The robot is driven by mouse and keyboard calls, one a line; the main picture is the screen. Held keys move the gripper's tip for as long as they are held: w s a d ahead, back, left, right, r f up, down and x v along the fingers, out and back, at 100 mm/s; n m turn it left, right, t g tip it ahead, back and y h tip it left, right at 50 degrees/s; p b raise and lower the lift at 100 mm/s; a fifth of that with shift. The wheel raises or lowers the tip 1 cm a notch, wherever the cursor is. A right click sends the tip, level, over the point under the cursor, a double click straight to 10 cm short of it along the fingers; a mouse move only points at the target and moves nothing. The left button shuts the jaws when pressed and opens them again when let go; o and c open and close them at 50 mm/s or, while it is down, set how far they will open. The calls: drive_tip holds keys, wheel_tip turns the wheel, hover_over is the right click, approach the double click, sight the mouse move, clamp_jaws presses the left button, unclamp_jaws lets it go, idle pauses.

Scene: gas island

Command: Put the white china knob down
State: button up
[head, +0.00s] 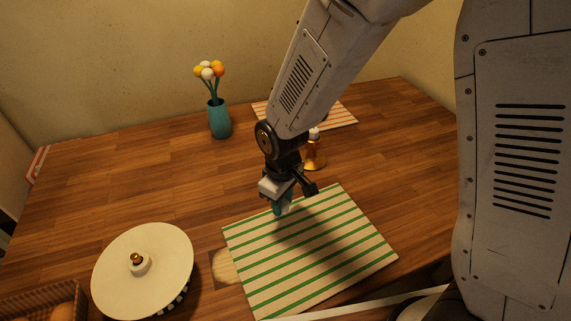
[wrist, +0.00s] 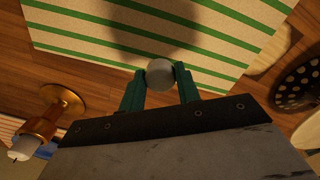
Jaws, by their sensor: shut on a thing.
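The white china knob (wrist: 159,72) is a small round pale ball between the fingertips of my gripper (wrist: 160,80) in the wrist view. The two green fingers press on it from both sides. In the head view my gripper (head: 282,207) hangs over the back left part of a green-striped placemat (head: 310,250), and the knob is hard to make out there. The placemat also shows in the wrist view (wrist: 90,30), beyond the knob, with a dark shadow on it. The height of the knob above the mat is hard to tell.
A white round lid with a brass-tipped knob (head: 165,255) sits front left, beside a wicker basket (head: 25,300). A brass candle holder (head: 315,157) stands behind my gripper. A teal vase of flowers (head: 219,120) and another striped mat (head: 340,112) are at the back. Bare wood lies left of centre.

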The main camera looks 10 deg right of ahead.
drive_tip(key=w+d, duration=0.2)
drive_tip(key=w, duration=0.2)
drive_tip(key=w+d+f, duration=0.1)
drive_tip(key=w+d, duration=0.1)
drive_tip(key=w, duration=0.3)
drive_tip(key=w+d, duration=0.2)
drive_tip(key=w, duration=0.2)
drive_tip(key=shift+w+d+f, duration=0.2)
drive_tip(key=shift+d+f, duration=0.05)
drive_tip(key=shift+d, duration=0.1)
drive_tip(key=shift+w+d+f, duration=0.1)
drive_tip(key=shift+w+f, duration=0.05)
drive_tip(key=shift+f, duration=0.75)
drive_tip(key=shift+w+f, duration=0.1)
drive_tip(key=shift+f, duration=0.75)
drive_tip(key=o, duration=1)
drive_tip(key=shift+f, duration=0.15)
